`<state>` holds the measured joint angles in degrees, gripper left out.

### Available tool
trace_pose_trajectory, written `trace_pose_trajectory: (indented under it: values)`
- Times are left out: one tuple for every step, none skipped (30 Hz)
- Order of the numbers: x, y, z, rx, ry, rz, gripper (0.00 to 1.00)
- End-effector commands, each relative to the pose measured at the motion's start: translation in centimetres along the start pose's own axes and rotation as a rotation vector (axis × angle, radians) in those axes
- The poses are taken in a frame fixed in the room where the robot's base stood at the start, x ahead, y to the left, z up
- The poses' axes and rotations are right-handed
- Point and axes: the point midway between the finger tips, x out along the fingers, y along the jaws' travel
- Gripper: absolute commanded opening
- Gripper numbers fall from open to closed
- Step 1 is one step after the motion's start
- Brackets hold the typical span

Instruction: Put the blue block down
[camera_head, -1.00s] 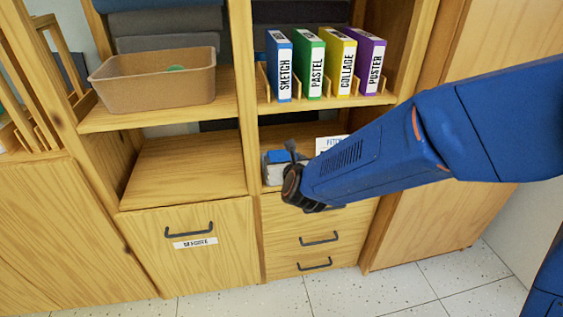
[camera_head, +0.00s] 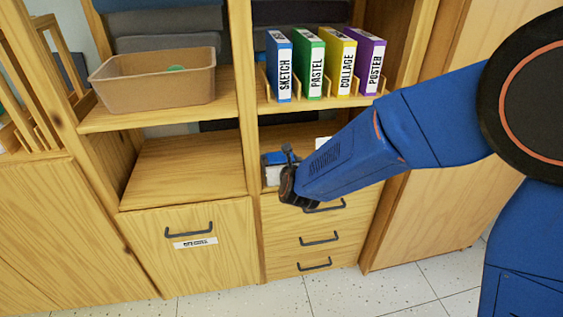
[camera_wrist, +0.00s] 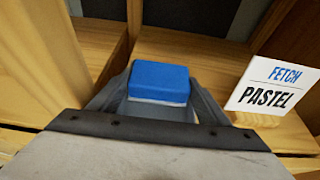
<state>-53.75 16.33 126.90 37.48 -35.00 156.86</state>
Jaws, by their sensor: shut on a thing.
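The blue block (camera_head: 273,158) shows at the tip of my gripper (camera_head: 282,163), in the lower right cubby below the binders. In the wrist view the blue block (camera_wrist: 159,80) sits between the two grey fingers of my gripper (camera_wrist: 158,95), which are shut on it. Its top is blue and a pale band shows under its near edge. The fingers and wrist hide its lower part, so I cannot tell whether its underside touches the shelf.
A white card (camera_wrist: 270,84) reading "FETCH PASTEL" stands right of the block. An upright wooden divider (camera_head: 245,100) is left of it. Coloured binders (camera_head: 312,68) stand on the shelf above. A tan bin (camera_head: 155,82) is at upper left; the cubby shelf (camera_head: 180,170) below it is bare.

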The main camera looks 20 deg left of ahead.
Motion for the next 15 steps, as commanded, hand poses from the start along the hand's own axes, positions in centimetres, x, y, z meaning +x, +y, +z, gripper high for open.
trace_pose_trajectory:
  values:
    - [0.1,0.0,-0.2,0.000,0.001,0.000,0.52]
    - [0.1,0.0,-0.2,0.000,0.001,0.000,0.52]
    - [0.1,0.0,-0.3,0.000,0.001,0.000,0.52]
    - [0.1,0.0,-0.4,0.000,0.001,0.000,0.52]
    - [0.2,0.0,-0.4,0.000,0.001,0.000,0.52]
    - [0.2,0.0,-0.5,-0.001,0.001,0.000,0.52]
    - [0.2,0.0,-0.6,-0.001,0.001,0.000,0.52]
    - [0.3,0.0,-0.7,-0.001,0.000,0.000,0.52]
    - [0.3,0.0,-0.8,-0.001,0.000,0.000,0.52]
    - [0.3,0.0,-0.8,-0.001,0.001,0.000,0.52]
    - [0.4,0.0,-0.9,-0.001,0.001,0.000,0.52]
    - [0.4,0.0,-1.0,-0.001,0.001,0.000,0.52]
    - [0.4,0.0,-1.1,-0.001,0.002,0.000,0.52]
    - [0.4,0.0,-1.1,-0.001,0.002,0.000,0.52]
    - [0.4,0.0,-1.2,-0.001,0.003,0.000,0.52]
